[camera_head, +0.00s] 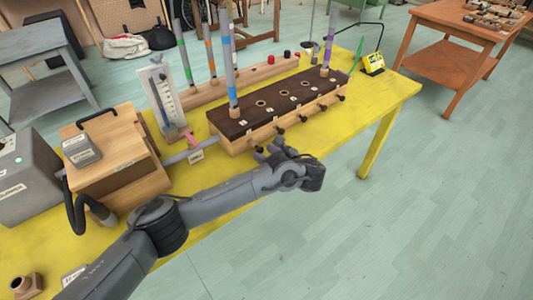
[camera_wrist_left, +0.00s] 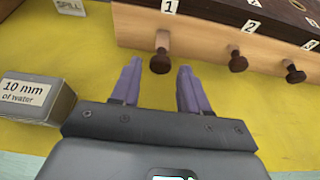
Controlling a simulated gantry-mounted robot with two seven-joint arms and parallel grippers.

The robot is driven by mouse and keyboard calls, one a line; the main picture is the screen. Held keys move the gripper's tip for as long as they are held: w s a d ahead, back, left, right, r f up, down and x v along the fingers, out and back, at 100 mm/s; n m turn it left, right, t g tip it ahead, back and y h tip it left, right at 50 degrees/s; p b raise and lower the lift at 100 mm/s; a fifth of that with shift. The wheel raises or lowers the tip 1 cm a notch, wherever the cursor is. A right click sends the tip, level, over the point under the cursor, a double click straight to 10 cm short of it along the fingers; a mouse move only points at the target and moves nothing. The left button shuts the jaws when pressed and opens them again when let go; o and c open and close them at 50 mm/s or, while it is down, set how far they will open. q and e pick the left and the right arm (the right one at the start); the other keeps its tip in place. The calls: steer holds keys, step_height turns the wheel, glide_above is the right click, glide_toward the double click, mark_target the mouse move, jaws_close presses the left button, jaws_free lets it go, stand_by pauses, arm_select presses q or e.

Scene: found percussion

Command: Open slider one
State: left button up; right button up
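Slider one is a dark round-ended knob (camera_wrist_left: 160,62) on a short wooden stem, below the label "1" on the front of a long wooden box (camera_head: 236,139) with a dark brown top. In the left wrist view the knob lies between the two purple fingertips of my left gripper (camera_wrist_left: 160,80), slightly beyond them, with space on both sides. The gripper is open and empty. In the head view my left gripper (camera_head: 272,152) is at the near left end of the box, and it largely covers the first knob. My right gripper is not in view.
Knobs two (camera_wrist_left: 238,62) and three (camera_wrist_left: 295,73) stand to the right. A grey piece labelled "10 mm of water" (camera_wrist_left: 35,98) is close on the left. Coloured tubes (camera_head: 229,75) rise from the box.

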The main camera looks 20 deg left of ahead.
arm_select(q)
steer(key=shift+o, duration=0.3)
steer(key=shift+s+d, duration=0.1)
steer(key=shift+d, duration=0.05)
steer(key=shift+r, duration=0.15)
steer(key=p+v, duration=0.5)
steer(key=v, duration=0.5)
steer(key=shift+s+d+p, duration=0.15)
steer(key=shift+d+p, duration=0.1)
steer(key=shift+p, duration=0.05)
